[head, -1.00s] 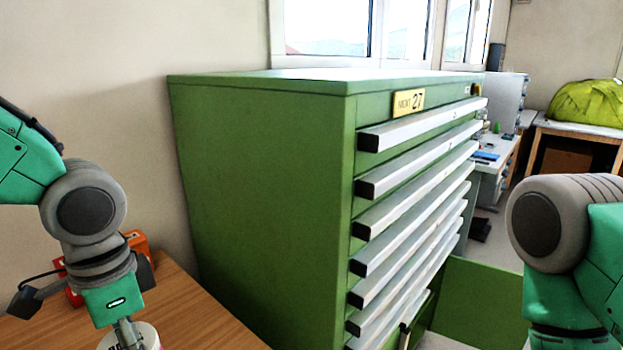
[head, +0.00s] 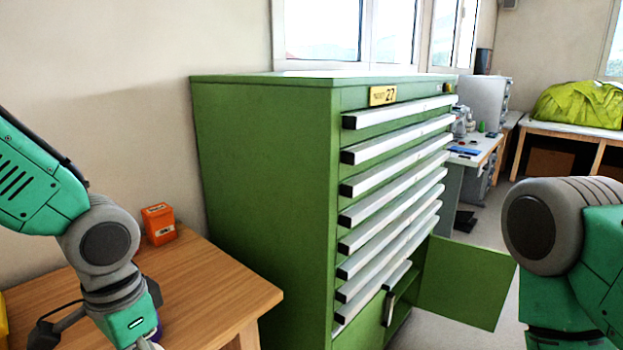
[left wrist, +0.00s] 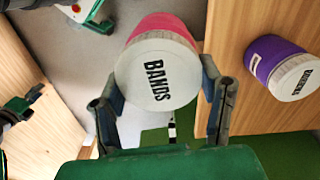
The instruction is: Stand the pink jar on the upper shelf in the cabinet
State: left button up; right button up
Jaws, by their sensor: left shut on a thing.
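My left gripper (left wrist: 160,88) is shut on the pink jar (left wrist: 165,25), which has a white lid marked BANDS facing the left wrist camera. The jar hangs clear of the wooden table beside it. In the head view only a sliver of the white lid shows under my left gripper (head: 143,343), at the bottom edge. The green cabinet (head: 265,200) stands in the middle of the head view. Its low door (head: 465,283) is swung open to the right. The compartment behind shows only in part, with a shelf surface low inside.
A purple jar (left wrist: 265,55) with a white lid is on the wooden table (head: 225,290) left of the cabinet. An orange box (head: 159,223) stands at the table's back. Several drawers (head: 395,148) jut out above the compartment. Bare floor (head: 460,330) lies below the open door.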

pick_arm(q)
notch_tip(320, 180, down, 12)
jog(key=n+b, duration=0.1)
jog(key=n, duration=0.5)
jog(key=shift+r+n+b, duration=0.15)
jog(key=shift+n+b, duration=0.15)
pick_arm(e)
jog(key=shift+w+f, duration=0.1)
jog(key=shift+f, duration=0.85)
pick_arm(q)
jog(key=shift+w, duration=0.1)
pick_arm(e)
jog(key=shift+c, duration=0.7)
pick_arm(q)
jog(key=shift+d, duration=0.1)
